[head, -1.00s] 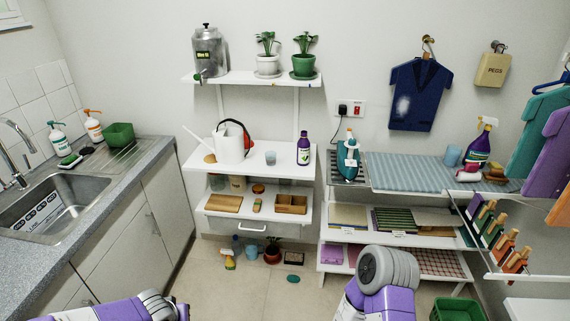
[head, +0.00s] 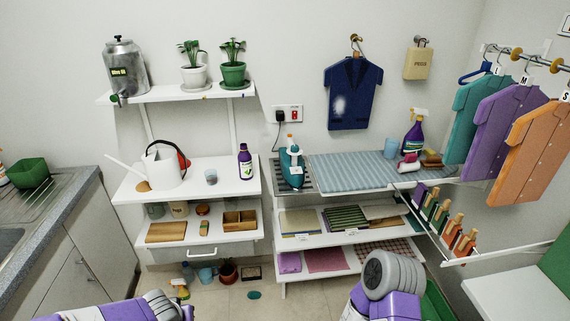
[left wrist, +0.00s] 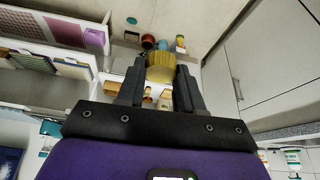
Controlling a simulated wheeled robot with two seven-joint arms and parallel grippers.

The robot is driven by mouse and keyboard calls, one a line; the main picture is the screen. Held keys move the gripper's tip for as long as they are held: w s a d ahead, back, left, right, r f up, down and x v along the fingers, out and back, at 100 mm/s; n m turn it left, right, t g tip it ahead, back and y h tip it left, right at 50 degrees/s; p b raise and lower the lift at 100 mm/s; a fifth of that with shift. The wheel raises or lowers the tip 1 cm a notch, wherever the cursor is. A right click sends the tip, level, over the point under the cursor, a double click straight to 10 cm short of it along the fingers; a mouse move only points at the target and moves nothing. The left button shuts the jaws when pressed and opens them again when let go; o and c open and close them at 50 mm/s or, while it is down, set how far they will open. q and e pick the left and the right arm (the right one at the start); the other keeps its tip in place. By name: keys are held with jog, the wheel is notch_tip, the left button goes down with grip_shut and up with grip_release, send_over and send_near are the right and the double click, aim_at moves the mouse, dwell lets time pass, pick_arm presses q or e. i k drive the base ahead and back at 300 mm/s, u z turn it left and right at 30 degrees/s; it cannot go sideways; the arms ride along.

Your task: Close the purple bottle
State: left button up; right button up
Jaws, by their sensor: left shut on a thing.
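A dark purple bottle (head: 244,161) with a pale label stands upright on the white middle shelf, right of a small glass. Its top is too small to tell whether it is capped. In the left wrist view, my left gripper (left wrist: 160,76) is shut on a yellow ribbed cap (left wrist: 160,65), well away from the bottle. A purple spray bottle (head: 413,138) stands farther right on the ironing surface. My right gripper is not in view; only its arm shows at the bottom of the head view.
The middle shelf (head: 200,187) also holds a white watering can (head: 162,165) and the glass (head: 211,177). A teal iron (head: 291,167) stands to the right. The sink counter (head: 60,205) is at left. Open floor lies in front of the shelves.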

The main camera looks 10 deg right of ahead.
aim_at(245, 166)
jog(key=z, duration=0.6)
jog(key=i, duration=1.5)
jog(key=u, duration=0.5)
